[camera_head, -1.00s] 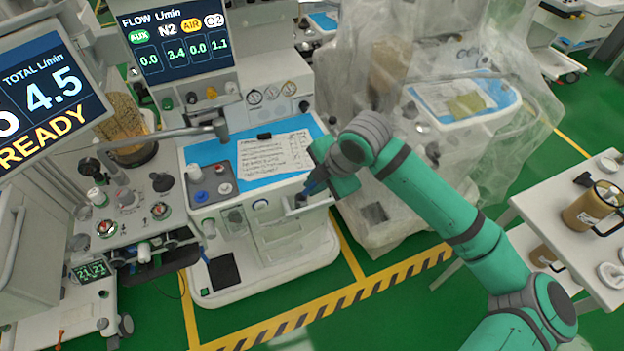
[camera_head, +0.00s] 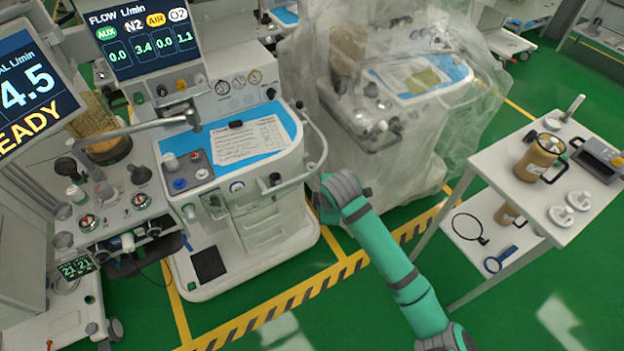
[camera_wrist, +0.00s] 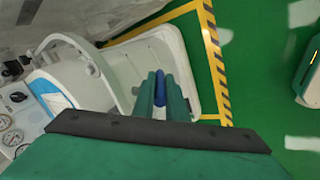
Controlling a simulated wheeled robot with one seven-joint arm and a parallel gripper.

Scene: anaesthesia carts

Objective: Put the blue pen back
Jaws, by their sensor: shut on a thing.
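The blue pen (camera_wrist: 160,84) shows in the wrist view between the two green fingers of my gripper (camera_wrist: 160,92), which is shut on it. The pen points away from the wrist, above the white base of the anaesthesia cart and the floor. In the head view my arm reaches up from the bottom right, and its wrist (camera_head: 342,190) is just right of the anaesthesia cart (camera_head: 262,235). The fingers and the pen are hidden from the head camera. The cart has a blue top (camera_head: 282,118) with a printed sheet (camera_head: 248,141) lying on it.
A plastic-covered cart (camera_head: 400,130) stands behind my arm. A white two-level table (camera_head: 490,165) at the right holds a tan jug (camera_head: 538,158), white discs and a grey device. Green floor in front is clear.

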